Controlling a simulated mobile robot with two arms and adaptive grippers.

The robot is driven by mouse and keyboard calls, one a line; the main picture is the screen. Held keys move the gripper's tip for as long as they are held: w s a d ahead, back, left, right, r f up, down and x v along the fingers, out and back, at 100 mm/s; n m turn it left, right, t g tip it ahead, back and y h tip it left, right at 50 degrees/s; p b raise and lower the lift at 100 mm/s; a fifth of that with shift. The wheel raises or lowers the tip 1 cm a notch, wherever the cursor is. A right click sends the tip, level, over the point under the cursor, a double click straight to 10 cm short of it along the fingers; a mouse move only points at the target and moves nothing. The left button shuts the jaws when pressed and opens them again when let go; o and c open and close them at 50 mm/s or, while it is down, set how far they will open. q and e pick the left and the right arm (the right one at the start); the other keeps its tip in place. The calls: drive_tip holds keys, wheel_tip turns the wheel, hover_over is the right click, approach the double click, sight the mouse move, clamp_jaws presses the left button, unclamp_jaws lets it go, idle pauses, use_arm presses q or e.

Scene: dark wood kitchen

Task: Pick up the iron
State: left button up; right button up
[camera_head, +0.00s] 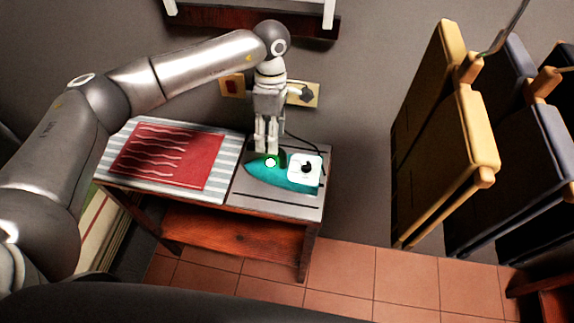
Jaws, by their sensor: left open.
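A teal iron (262,176) with a white end lies on the grey right part of a small wooden table (240,205). My left gripper (267,152) points down from above, its fingertips at the iron's upper side, close to the handle. The gripper is open. Its fingers hide part of the handle, and I cannot tell whether they touch the iron. My right gripper is not in view.
A striped cloth with a red patch (170,155) covers the table's left part. A wall socket plate (303,93) is behind my gripper, with a dark cord running to the iron. Folded chairs (445,140) hang at right. The tiled floor (340,280) in front is clear.

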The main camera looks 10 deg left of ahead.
sight(280, 161)
use_arm(q)
wheel_tip(280, 161, down, 2)
drive_tip(key=shift+s+p, duration=0.1)
drive_tip(key=shift+p, duration=0.65)
wheel_tip(280, 161, down, 2)
drive_tip(key=shift+d+f+p, duration=0.15)
drive_tip(key=shift+p, duration=0.2)
drive_tip(key=shift+s+f, duration=0.15)
drive_tip(key=shift+f, duration=0.2)
clamp_jaws()
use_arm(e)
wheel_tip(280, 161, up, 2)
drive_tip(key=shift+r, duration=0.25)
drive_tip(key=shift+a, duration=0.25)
use_arm(q)
drive_tip(key=shift+r, duration=0.1)
